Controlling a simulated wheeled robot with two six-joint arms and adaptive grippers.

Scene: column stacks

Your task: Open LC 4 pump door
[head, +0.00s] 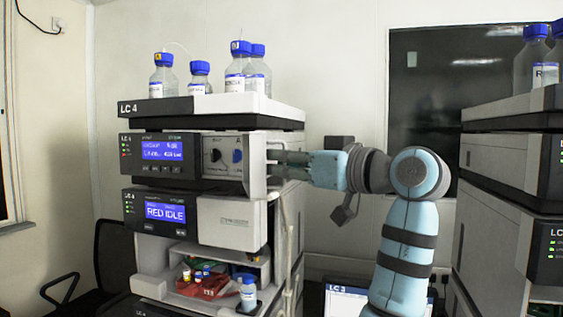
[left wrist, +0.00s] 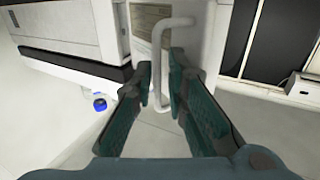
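The LC 4 stack (head: 155,108) stands left of centre in the head view. Its upper module, the pump, has a lit blue display (head: 163,151). The pump door (head: 256,165) stands swung out at the right side of the module, seen nearly edge-on, and a panel with a black and a blue knob (head: 226,156) is exposed. My left gripper (head: 281,164) is at the door's outer side. In the left wrist view, the white door handle (left wrist: 157,80) lies between the fingers of the gripper (left wrist: 161,72), with a narrow gap showing. My right gripper is out of view.
Bottles with blue caps (head: 236,75) stand on top of the stack. A lower module (head: 165,211) reads RED IDLE, and its white front cover (head: 228,222) is closed.

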